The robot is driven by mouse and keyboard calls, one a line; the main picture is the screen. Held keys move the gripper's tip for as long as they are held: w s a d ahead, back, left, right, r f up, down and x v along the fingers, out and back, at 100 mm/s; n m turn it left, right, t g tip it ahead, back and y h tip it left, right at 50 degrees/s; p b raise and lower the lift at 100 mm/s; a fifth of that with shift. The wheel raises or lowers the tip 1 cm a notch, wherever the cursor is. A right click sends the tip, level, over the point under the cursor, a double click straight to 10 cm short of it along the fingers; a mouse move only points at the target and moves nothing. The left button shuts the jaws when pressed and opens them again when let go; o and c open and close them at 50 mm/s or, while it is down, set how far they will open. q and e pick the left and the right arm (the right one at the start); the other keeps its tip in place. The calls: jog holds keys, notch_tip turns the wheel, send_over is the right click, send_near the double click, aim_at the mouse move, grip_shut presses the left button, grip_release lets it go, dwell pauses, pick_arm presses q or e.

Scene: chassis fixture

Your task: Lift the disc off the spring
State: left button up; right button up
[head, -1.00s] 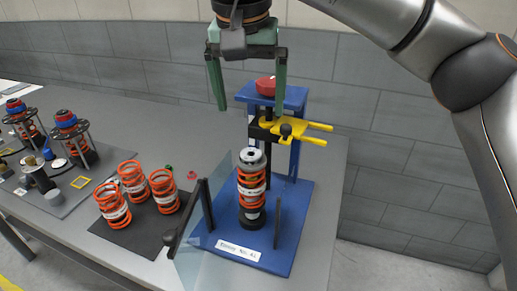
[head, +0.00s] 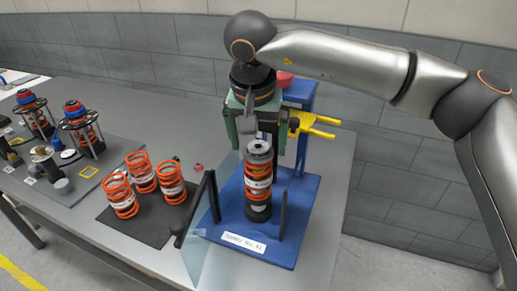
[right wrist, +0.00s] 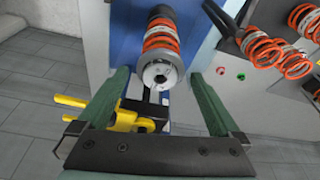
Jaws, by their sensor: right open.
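The grey disc (head: 258,147) caps the upright orange spring (head: 258,171) in the blue fixture. My right gripper (head: 255,150) is open, with green fingers pointing down behind and around the top of the spring. In the right wrist view the disc (right wrist: 150,77) shows its round grey face with a dark centre, between the open fingers (right wrist: 160,76). Neither finger clearly touches it. The spring (right wrist: 161,40) extends away from the disc there. My left gripper is not in view.
The blue fixture (head: 290,225) has a yellow fork-like part (head: 318,126) to the right of the spring and a clear panel (head: 205,235) at its left. Several loose orange springs (head: 142,172) stand on a dark mat (head: 150,222). A tray with assembled struts (head: 82,131) is farther left.

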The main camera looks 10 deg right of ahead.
jog(key=c, duration=1.4)
jog(key=shift+r, duration=0.15)
jog(key=shift+r, duration=0.6)
jog(key=s+a+r, duration=0.2)
jog(key=s+r, duration=0.3)
jog(key=s, duration=0.1)
jog(key=s+a+r+b, duration=0.1)
jog(key=s+a+r, duration=0.1)
jog(key=s+r, duration=0.4)
jog(key=shift+s+a+r, duration=0.3)
jog(key=shift+s, duration=0.35)
jog(key=shift+f, duration=0.1)
